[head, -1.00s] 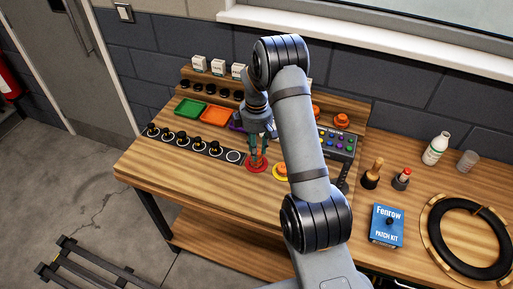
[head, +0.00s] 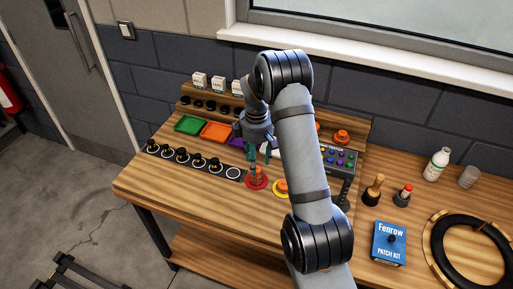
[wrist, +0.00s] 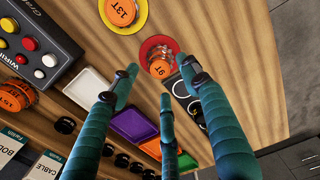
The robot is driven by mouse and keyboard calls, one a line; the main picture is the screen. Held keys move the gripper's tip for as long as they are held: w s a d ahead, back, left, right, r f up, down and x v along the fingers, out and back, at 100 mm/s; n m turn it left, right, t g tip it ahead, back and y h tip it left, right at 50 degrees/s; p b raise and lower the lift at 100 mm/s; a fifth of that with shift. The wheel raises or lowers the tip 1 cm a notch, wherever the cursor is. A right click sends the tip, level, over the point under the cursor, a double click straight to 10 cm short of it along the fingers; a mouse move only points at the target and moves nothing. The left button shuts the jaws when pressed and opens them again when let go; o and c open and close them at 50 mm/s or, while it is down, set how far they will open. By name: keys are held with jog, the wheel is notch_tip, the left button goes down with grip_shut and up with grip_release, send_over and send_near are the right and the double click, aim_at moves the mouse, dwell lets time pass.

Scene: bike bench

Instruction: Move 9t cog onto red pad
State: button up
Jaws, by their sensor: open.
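The orange-topped 9t cog (head: 257,173) sits on the red pad (head: 257,185) near the front middle of the bench. In the wrist view the cog (wrist: 160,67) shows its orange label from above, with the red pad (wrist: 148,47) visible around part of it. My gripper (head: 262,156) is just above the cog, fingers spread and empty. In the wrist view its teal fingers (wrist: 160,93) are apart, with a gap between them and the cog.
A 13T cog sits on a yellow pad (head: 281,194) just right of the red pad. A row of black pegs on a strip (head: 197,160) lies left. Green (head: 188,124) and orange (head: 215,131) trays stand behind. A button box (head: 340,160) is at right. Front bench is clear.

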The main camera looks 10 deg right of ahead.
notch_tip(320, 180, up, 10)
jog(key=shift+f+b, duration=0.25)
jog(key=shift+b, duration=0.2)
jog(key=shift+f, duration=0.1)
notch_tip(320, 180, down, 13)
jog(key=shift+r+p, duration=0.1)
jog(key=shift+p, duration=0.55)
jog(key=shift+r, duration=2.05)
